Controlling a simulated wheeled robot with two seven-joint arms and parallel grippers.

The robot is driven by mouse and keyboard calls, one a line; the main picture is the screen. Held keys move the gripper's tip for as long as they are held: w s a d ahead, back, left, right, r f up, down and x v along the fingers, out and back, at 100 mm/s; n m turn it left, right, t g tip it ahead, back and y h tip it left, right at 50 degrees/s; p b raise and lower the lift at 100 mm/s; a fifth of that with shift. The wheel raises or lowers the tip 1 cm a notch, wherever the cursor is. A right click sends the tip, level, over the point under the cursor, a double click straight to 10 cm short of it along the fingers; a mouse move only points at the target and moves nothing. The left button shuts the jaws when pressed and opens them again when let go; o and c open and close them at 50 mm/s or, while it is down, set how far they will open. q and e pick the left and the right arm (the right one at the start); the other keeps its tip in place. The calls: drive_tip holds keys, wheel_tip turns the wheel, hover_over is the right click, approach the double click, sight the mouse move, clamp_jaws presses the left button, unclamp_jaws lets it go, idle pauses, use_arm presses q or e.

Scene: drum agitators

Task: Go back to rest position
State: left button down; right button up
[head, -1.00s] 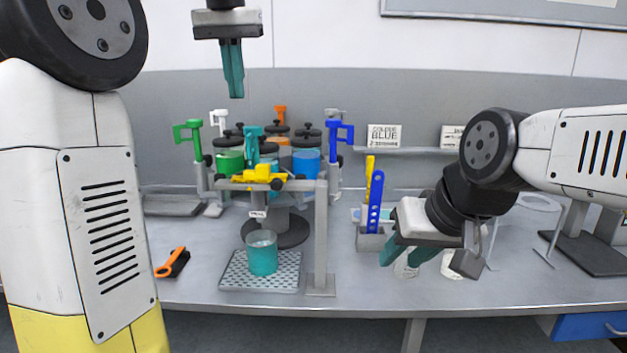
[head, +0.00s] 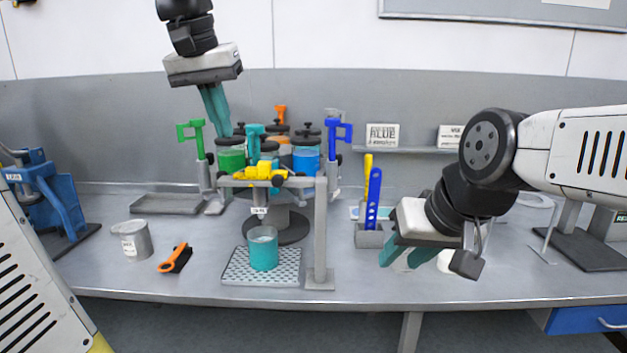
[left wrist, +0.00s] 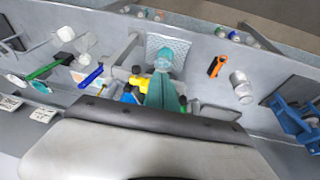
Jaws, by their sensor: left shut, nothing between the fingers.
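My left gripper (head: 215,108) hangs high above the back left of the bench in the head view, with its teal fingers pointing down. It is shut and empty, apart from the drums behind it. In the left wrist view its teal fingers (left wrist: 160,92) lie together over the dispensing stand. My right gripper (head: 408,256) is at the right of the head view, fingers tilted down and left over the front of the bench. Its two teal fingers are spread apart with nothing seen between them.
A stand with a yellow clamp (head: 258,173) and several coloured drums (head: 306,160) fill the middle. A teal cup (head: 263,250) sits on a perforated tray (head: 232,272). A grey can (head: 132,240), an orange-handled tool (head: 172,258) and a blue machine (head: 50,195) stand left.

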use_arm(q)
drive_tip(key=s+d+f+t, duration=0.1)
drive_tip(key=s+f, duration=0.5)
drive_tip(key=f, duration=0.3)
drive_tip(key=s+d+f+t, duration=0.1)
drive_tip(key=s+f, duration=0.6)
drive_tip(key=f, duration=0.2)
drive_tip(key=shift+f+t+h, duration=0.3)
drive_tip(key=shift+f+h, duration=0.1)
